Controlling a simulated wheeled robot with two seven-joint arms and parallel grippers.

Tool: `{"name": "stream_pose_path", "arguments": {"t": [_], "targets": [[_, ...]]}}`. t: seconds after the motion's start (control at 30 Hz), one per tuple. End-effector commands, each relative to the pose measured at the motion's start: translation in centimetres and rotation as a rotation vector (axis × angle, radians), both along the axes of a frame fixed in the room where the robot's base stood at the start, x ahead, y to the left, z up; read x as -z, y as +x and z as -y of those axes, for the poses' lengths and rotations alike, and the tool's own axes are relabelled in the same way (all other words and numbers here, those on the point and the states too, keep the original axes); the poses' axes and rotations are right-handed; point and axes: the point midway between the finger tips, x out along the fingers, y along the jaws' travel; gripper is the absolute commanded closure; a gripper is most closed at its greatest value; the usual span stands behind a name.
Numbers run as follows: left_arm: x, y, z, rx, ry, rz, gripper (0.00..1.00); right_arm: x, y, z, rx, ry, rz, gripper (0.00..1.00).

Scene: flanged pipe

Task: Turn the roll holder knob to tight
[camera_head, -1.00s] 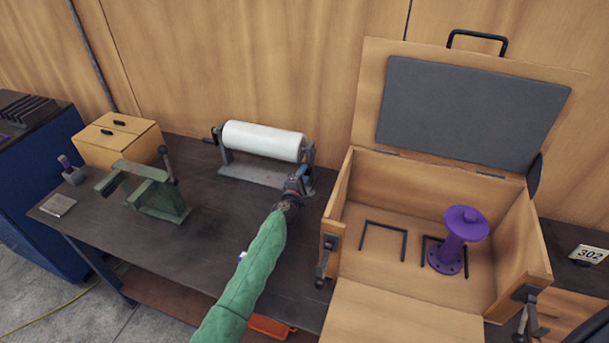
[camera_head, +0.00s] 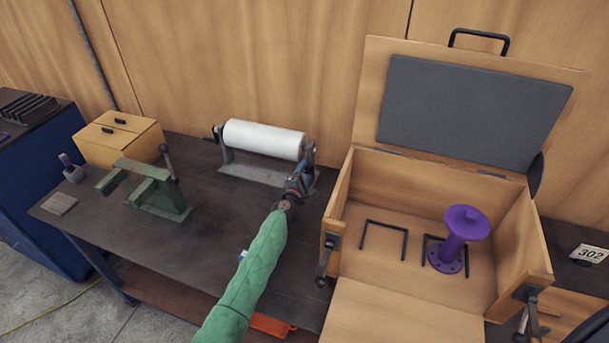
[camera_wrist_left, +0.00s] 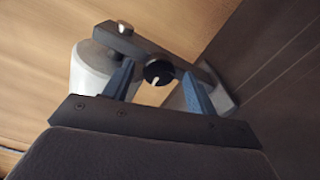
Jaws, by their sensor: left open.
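The roll holder (camera_head: 250,173) stands at the back of the bench with a white roll (camera_head: 265,139) across it. In the left wrist view, its round black knob (camera_wrist_left: 158,72) with a white pointer mark sits on the dark end bracket (camera_wrist_left: 140,45), beside the roll (camera_wrist_left: 90,70). The knob is hidden behind my gripper in the head view. My left gripper (camera_head: 303,170) is at the holder's right end. In the left wrist view, its two blue fingers (camera_wrist_left: 158,88) are open, one on each side of the knob, with gaps showing. My right gripper is not in view.
An open wooden box (camera_head: 340,205) holding a purple flanged pipe (camera_head: 455,245) stands right of my arm. A green clamp-like fixture (camera_head: 150,190) and a small wooden drawer box (camera_head: 120,140) stand to the left. The bench between is mostly clear.

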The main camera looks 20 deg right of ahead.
Motion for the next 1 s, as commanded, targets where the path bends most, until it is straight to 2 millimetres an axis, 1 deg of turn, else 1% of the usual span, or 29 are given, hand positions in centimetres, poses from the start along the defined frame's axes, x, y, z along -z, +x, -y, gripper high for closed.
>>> {"name": "stream_pose_path", "arguments": {"t": [0.17,0.37,0.43,0.7,0.83,1.0], "targets": [[-0.1,-0.5,-0.5,-0.001,0.002,0.002,0.43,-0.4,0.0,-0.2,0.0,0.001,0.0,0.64],[-0.2,-2.2,-1.6,0.001,0.003,0.001,0.43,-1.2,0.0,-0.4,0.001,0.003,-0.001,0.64],[0.0,-2.5,-1.9,0.0,0.001,0.006,0.43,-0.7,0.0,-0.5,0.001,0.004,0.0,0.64],[0.1,-4.2,-3.1,0.0,0.001,0.002,0.43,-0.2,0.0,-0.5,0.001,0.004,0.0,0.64],[0.0,-5.4,-3.8,0.0,0.001,-0.001,0.43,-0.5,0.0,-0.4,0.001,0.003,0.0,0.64],[0.1,-6.3,-4.4,-0.001,-0.001,-0.001,0.43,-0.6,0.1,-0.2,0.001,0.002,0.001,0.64]]}}
